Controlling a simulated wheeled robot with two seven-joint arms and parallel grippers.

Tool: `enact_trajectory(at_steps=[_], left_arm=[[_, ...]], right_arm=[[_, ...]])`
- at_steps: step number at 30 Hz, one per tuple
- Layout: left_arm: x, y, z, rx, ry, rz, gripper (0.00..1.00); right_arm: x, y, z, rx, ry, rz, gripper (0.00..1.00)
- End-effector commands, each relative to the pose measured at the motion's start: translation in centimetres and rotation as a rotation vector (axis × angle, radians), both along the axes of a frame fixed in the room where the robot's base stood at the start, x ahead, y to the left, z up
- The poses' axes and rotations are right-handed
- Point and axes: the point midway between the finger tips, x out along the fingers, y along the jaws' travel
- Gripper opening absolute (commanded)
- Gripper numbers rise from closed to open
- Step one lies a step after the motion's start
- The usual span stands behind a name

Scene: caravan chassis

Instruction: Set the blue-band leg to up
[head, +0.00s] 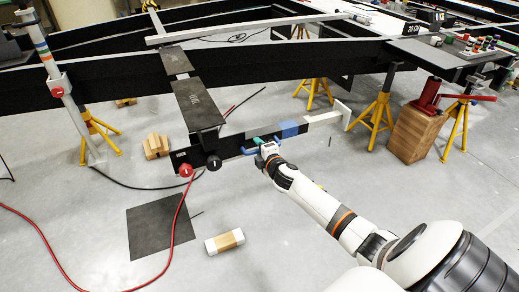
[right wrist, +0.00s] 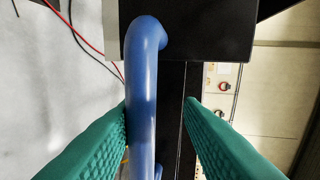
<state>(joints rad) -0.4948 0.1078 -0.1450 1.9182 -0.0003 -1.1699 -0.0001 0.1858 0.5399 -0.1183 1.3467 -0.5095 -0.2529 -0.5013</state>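The blue-band leg (head: 320,119) shows in the head view, folded out sideways, close to horizontal and sloping up to the right. Its blue band (head: 289,129) is near the middle and a pale foot plate (head: 342,113) is at its right end. A blue handle (right wrist: 143,85) is on its near side. My right gripper (head: 264,147) is at this handle. In the right wrist view its green fingers (right wrist: 158,112) are open on either side of the handle bar, the left finger close to it, with a gap on the right. My left gripper is not in view.
A red knob (head: 186,170) and a black knob (head: 214,163) sit at the leg's left end. Another striped leg (head: 45,60) stands upright at the left. Yellow stands (head: 376,112), a wooden block (head: 415,134) and a red hose (head: 165,245) are around.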

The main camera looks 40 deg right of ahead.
Motion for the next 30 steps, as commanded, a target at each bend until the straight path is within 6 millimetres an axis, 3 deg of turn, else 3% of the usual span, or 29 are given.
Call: enact_trajectory(at_steps=[11,21,30], left_arm=[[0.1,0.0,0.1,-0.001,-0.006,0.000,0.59],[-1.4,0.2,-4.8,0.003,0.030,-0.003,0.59],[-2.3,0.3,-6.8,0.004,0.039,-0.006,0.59]], right_arm=[[-0.9,0.3,-0.2,0.005,0.007,0.001,0.33],[-7.1,1.8,1.1,0.003,0.007,0.002,0.33],[-11.1,2.7,1.9,0.002,0.005,0.000,0.33]])
